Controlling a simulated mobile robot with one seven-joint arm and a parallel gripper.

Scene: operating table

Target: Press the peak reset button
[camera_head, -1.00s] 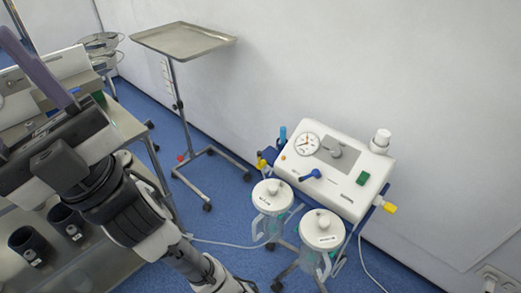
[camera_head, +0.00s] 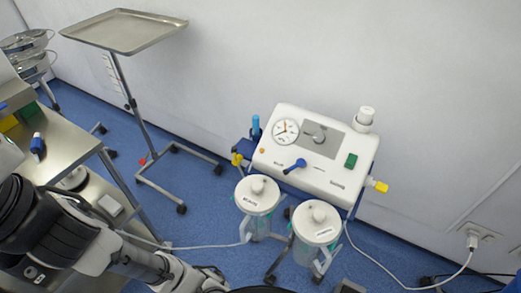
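No button that I can read as the peak reset button shows; labels are too small to read. A white suction machine (camera_head: 310,177) stands on a wheeled stand by the wall. Its top has a round dial gauge (camera_head: 285,131), a grey knob (camera_head: 319,138), a blue lever (camera_head: 294,166), a green switch (camera_head: 351,160) and a small orange button (camera_head: 262,151). My arm crosses the lower left, apart from the machine. My gripper is not in view.
Two lidded canisters (camera_head: 258,212) (camera_head: 315,238) hang in front of the machine. A tray stand (camera_head: 125,32) stands at the upper left, and a steel table (camera_head: 62,140) at the left edge. A cable runs to a wall socket (camera_head: 472,240).

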